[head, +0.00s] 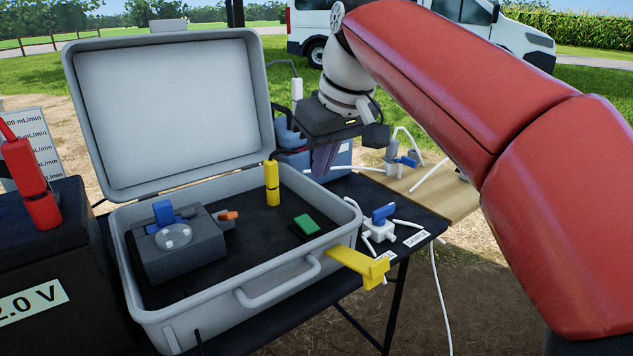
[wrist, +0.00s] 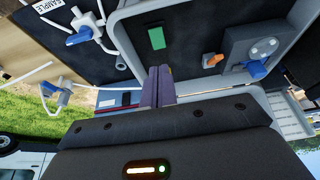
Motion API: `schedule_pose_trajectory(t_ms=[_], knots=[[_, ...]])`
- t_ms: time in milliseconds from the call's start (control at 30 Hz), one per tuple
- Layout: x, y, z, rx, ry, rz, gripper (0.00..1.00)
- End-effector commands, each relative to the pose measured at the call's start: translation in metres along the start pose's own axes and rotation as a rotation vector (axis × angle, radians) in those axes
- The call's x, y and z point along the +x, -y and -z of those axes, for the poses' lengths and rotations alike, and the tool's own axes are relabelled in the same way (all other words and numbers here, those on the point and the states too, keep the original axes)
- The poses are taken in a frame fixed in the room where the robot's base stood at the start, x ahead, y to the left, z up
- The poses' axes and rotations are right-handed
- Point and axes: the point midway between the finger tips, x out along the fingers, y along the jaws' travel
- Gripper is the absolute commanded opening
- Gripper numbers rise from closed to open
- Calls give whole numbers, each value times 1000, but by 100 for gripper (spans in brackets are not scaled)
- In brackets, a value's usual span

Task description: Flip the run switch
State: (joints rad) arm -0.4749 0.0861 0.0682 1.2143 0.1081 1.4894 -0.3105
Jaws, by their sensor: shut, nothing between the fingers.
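A green rectangular piece (head: 306,226), possibly the run switch, lies on the black panel inside the open grey case (head: 287,277). I see no label on it, and whether it is tilted is too small to tell. It also shows in the wrist view (wrist: 157,38), beyond my fingertips. My gripper (head: 325,160) is above the case's back right corner, apart from the green piece. Its fingers (wrist: 158,80) are together and empty. A pump block (head: 180,247) with a blue lever and an orange part (head: 229,215) sits at the case's left.
A yellow cylinder (head: 272,184) stands near the case's back wall. A yellow bracket (head: 359,265) juts from the right front rim. A blue-handled valve (head: 380,226) stands right of the case. A black battery (head: 48,262) with a red clamp is at left. The raised lid (head: 172,113) stands behind.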

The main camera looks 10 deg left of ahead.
Motion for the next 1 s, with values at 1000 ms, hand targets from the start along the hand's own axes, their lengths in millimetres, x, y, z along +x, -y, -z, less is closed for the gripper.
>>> schedule_pose_trajectory(t_ms=[1000], knots=[[-14,-1,7,-2,0,1,0]])
